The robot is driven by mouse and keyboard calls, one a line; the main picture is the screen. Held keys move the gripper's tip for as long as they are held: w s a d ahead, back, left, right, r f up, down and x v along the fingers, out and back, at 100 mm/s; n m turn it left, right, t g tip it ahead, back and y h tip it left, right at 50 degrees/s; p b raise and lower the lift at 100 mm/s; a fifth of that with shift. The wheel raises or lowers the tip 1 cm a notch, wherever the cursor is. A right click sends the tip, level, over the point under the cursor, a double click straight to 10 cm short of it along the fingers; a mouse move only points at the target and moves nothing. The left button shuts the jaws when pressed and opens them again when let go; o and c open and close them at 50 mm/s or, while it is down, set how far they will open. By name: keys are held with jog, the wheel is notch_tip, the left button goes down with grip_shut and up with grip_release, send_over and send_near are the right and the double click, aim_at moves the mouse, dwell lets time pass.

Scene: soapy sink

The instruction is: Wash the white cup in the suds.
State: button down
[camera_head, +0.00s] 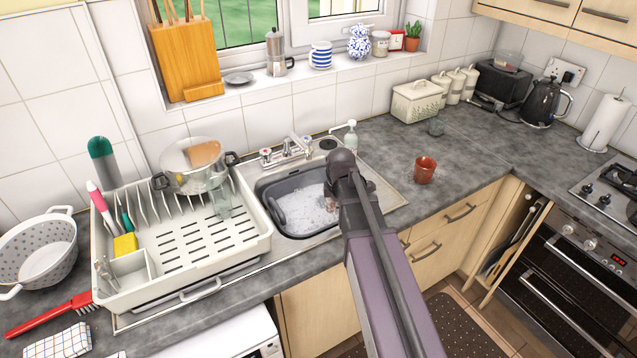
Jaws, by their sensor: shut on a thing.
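The soapy suds (300,209) fill the bottom of a grey basin (277,216) set in the sink. My arm comes up from the lower right and its dark end joint is over the right side of the basin. My gripper's fingers are hidden behind the arm, so I cannot see what is between them. I cannot make out a plain white cup; the arm covers part of the basin.
A white dish rack (190,277) with a pot (195,167) and a glass (222,203) stands left of the sink. The tap (288,150) and a soap bottle (350,138) are behind. A red-brown cup (425,170) stands right, with clear counter around it.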

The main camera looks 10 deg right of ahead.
jog(key=w+a+n, duration=0.1)
jog(key=w+a, duration=0.1)
jog(key=w, duration=1)
jog(key=shift+a+n, duration=0.3)
jog(key=shift+n, duration=0.1)
jog(key=shift+w, duration=0.1)
notch_tip(320, 180, down, 20)
jog(key=b, duration=2)
jog(key=shift+f, duration=0.2)
jog(key=shift+w+d, duration=0.25)
jog(key=shift+d, duration=0.6)
jog(key=shift+w+d, duration=0.25)
jog(key=shift+d, duration=0.6)
jog(key=shift+a, duration=0.2)
